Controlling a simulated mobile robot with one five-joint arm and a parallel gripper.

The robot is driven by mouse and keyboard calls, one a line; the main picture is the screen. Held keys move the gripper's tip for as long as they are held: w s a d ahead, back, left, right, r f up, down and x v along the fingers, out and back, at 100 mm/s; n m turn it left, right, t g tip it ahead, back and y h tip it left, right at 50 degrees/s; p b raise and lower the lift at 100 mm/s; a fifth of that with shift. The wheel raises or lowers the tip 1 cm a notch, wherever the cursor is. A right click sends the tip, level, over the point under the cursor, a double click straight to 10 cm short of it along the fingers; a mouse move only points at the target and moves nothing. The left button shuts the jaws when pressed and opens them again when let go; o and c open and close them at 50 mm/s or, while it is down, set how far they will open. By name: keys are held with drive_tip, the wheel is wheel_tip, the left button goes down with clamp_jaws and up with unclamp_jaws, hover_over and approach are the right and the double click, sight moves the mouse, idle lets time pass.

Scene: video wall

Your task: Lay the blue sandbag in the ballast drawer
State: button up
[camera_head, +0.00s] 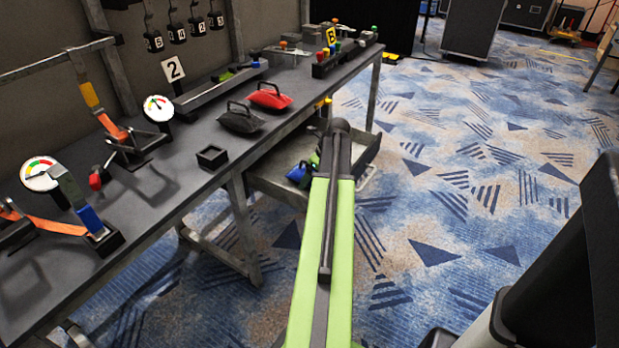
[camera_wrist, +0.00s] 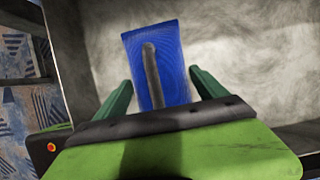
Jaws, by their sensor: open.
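The blue sandbag (camera_wrist: 181,58) shows in the wrist view with its dark strap handle lying lengthwise. It lies over the grey floor of the ballast drawer (camera_wrist: 250,55); whether it touches the floor is hard to tell. My gripper (camera_wrist: 161,80) is open, one green finger on either side of the bag, with gaps visible. In the head view the drawer (camera_head: 272,188) is pulled out under the bench. A bit of blue (camera_head: 297,173), seemingly the bag, shows inside it, beside the green end of my gripper (camera_head: 314,161). My arm hides part of the drawer.
On the bench (camera_head: 190,178) above lie a grey bag (camera_head: 240,121) and a red bag (camera_head: 269,98), both with handles. A small black open box (camera_head: 212,157) stands near the bench's front edge. Clamps and gauges stand at left. The patterned carpet (camera_head: 460,200) at right is clear.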

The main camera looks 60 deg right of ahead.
drive_tip(key=shift+r, duration=0.1)
drive_tip(key=shift+r+p, duration=0.25)
drive_tip(key=shift+p, duration=0.1)
drive_tip(key=p+v, duration=1)
drive_tip(key=v, duration=0.1)
drive_tip(key=shift+r+p, duration=0.25)
drive_tip(key=shift+p, duration=0.05)
drive_tip(key=shift+s+r, duration=0.2)
drive_tip(key=shift+f, duration=0.1)
